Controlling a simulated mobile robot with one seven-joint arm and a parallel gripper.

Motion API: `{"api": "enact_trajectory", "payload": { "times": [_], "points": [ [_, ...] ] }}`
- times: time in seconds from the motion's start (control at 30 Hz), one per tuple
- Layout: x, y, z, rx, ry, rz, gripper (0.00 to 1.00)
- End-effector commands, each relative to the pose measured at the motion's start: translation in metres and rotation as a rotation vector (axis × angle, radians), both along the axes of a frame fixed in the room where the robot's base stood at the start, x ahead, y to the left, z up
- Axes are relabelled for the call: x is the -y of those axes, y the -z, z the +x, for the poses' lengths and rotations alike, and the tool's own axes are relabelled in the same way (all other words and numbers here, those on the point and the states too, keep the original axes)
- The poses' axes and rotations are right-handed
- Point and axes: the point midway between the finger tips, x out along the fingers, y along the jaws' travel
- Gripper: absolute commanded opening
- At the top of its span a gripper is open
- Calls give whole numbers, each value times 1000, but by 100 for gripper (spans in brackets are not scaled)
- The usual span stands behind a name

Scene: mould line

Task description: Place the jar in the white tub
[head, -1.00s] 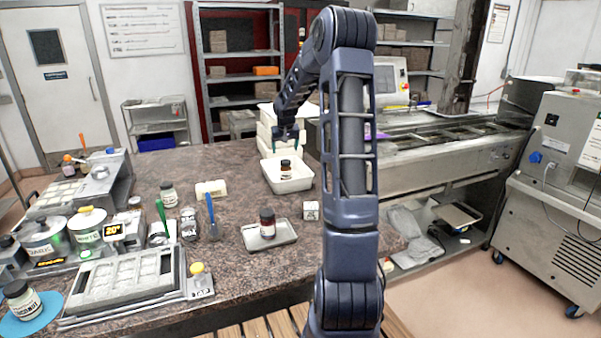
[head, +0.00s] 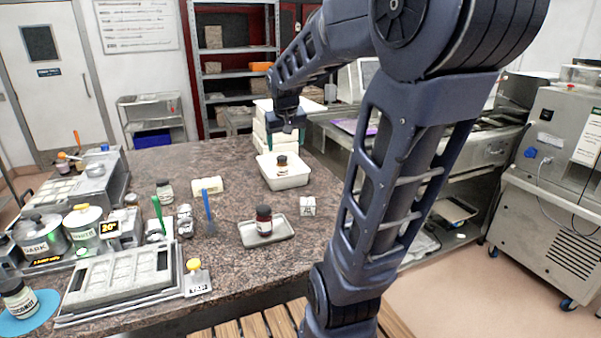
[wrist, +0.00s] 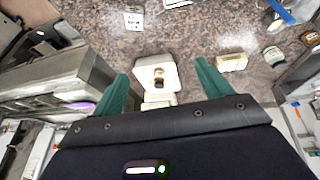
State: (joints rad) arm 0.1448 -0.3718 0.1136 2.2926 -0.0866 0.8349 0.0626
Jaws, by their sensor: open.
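A small jar (head: 282,161) with a dark lid and a pale label stands upright inside the white tub (head: 285,182). In the wrist view the jar (wrist: 158,76) lies inside the tub (wrist: 144,71), seen from above. My gripper (head: 285,137) is above and behind the tub, with its green fingers spread and nothing between them. In the wrist view my gripper (wrist: 162,70) is open, and the tub shows beyond and between the fingers. A second, dark red jar (head: 264,222) stands on a grey tray (head: 284,234) nearer the front.
Pale stacked blocks or tubs (head: 263,128) stand right behind the white tub. A small white labelled box (head: 308,206) is right of the grey tray. Moulds, pots and tools crowd the left. The stone counter (head: 232,165) is clear left of the tub.

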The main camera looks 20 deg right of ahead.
Motion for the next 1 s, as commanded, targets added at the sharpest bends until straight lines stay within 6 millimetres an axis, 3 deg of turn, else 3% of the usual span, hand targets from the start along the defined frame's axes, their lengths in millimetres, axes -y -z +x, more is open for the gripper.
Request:
{"api": "enact_trajectory", "payload": {
  "times": [0.03, 0.3, 0.5, 0.7, 1.0],
  "points": [
    [-3, -2, -18, 7, -5, 5, 77],
    [-14, 6, -101, 15, -34, 45, 77],
    [-19, 19, -147, 17, -56, 80, 77],
    [-21, 26, -166, 16, -68, 96, 77],
    [-21, 27, -167, 16, -68, 97, 77]
  ]
}}
